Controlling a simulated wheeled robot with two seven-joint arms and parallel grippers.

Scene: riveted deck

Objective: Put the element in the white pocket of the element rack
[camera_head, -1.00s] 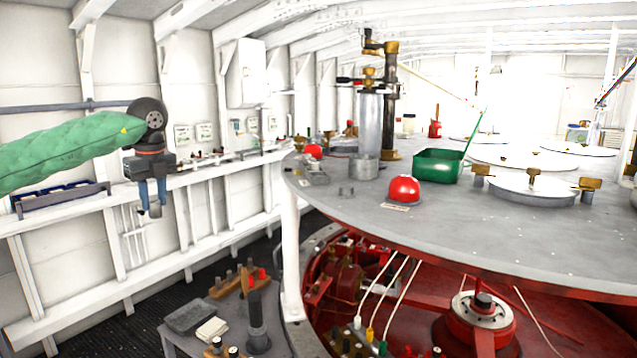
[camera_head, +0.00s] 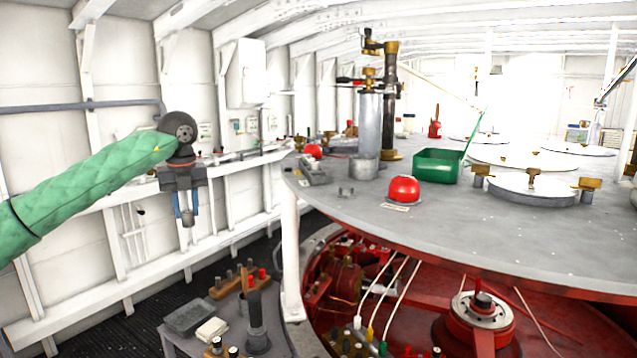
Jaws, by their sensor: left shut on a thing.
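My left gripper (camera_head: 186,206) comes in from the left on a green-sleeved arm and points down with its blue fingers. It is shut on a small grey cylinder, which looks like the element (camera_head: 187,218); the fingers hide part of it. It hangs in the air in front of the white hull wall, left of the round deck. I cannot tell for certain which thing is the element rack. A wooden rack (camera_head: 228,286) with dark and red pegs stands on the low side table; no white pocket can be made out. My right gripper is not in view.
The low side table (camera_head: 190,345) also holds a dark tray (camera_head: 190,318) and a folded cloth (camera_head: 211,330). A white post (camera_head: 290,255) stands beside the table.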

